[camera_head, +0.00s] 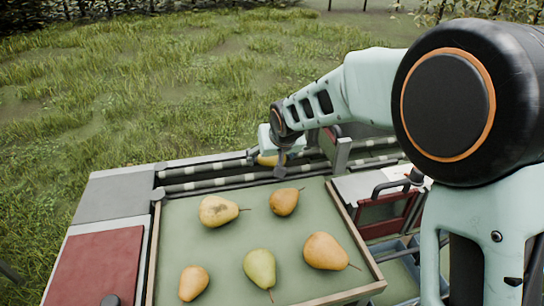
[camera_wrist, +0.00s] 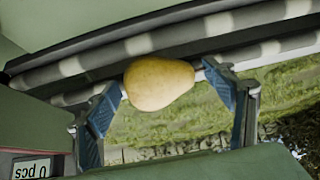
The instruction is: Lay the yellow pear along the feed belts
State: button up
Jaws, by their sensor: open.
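The yellow pear (camera_head: 271,160) lies on the feed belts (camera_head: 215,183), two dark lines with pale stripes beyond the tray. In the wrist view the pear (camera_wrist: 160,83) rests across the striped belts (camera_wrist: 218,24), its long side roughly along them. My gripper (camera_head: 275,166) is over the pear at the belts. In the wrist view the blue-padded fingers of my gripper (camera_wrist: 166,88) stand open on either side of the pear, with a visible gap at each side. The pear's underside is hidden.
A green tray (camera_head: 165,235) with several other pears is in front of the belts. A red panel (camera_head: 97,265) is at left, a red crate with a dark handle (camera_head: 385,215) at right. Grass lies beyond.

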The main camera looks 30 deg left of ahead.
jog(key=v, duration=1.2)
jog(key=shift+w+r, duration=0.1)
jog(key=shift+w, duration=0.05)
